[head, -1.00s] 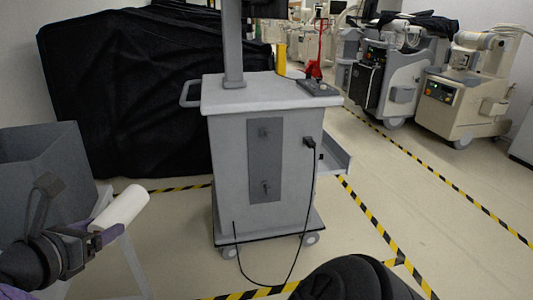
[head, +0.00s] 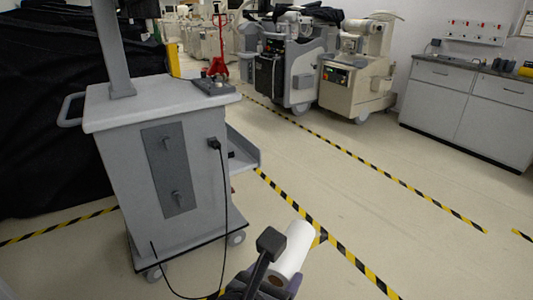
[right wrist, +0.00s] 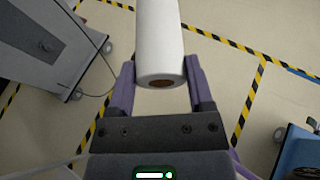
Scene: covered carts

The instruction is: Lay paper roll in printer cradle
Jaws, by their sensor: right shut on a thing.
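The white paper roll (head: 294,247) is at the bottom centre of the head view, tilted, with its brown core end towards me. My right gripper (head: 268,280) is shut on it near that end. In the right wrist view the roll (right wrist: 158,35) lies between the two purple fingers of the gripper (right wrist: 160,72), its far end cut off by the top edge. I cannot make out a printer cradle for certain. A grey cart (head: 180,115) stands left of the roll, with a shelf (head: 243,158) on its right side. My left gripper is not in view.
A cable (head: 222,190) hangs from the cart to the floor. Black-yellow tape (head: 300,218) marks the floor. Medical carts (head: 355,75) and a red stand (head: 218,50) are behind, and grey cabinets (head: 465,110) at right. The floor between is clear.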

